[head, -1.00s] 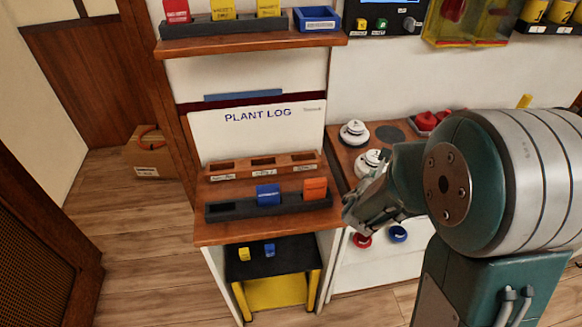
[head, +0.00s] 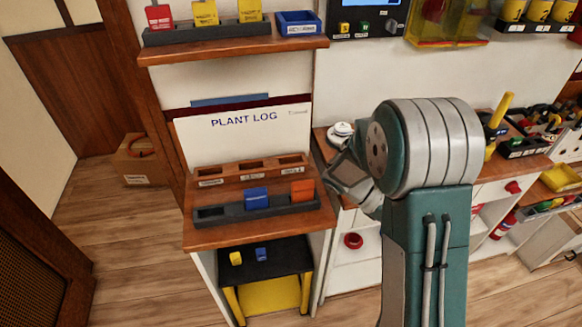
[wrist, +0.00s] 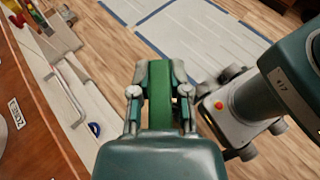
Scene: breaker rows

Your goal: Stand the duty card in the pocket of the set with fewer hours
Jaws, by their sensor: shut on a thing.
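My gripper (wrist: 160,95) is shut on a green card-like piece (wrist: 159,78), seen almost edge-on between the fingers in the wrist view. In the head view my gripper (head: 347,178) hangs just right of the wooden desk, and the held piece cannot be made out there. On the desk (head: 210,240) stands a wooden holder (head: 222,172) with three empty-looking slots and small labels, too small to read. In front of it a dark rack (head: 225,213) holds a blue card (head: 256,198) and an orange card (head: 302,190). The plant log board (head: 240,138) stands behind; no hours are legible.
An upper shelf (head: 235,47) carries a red card (head: 158,17), yellow cards and a blue tray (head: 298,23). A black-topped stool (head: 262,268) with small yellow and blue pieces is under the desk. A cluttered bench lies right. Floor at left is mostly clear.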

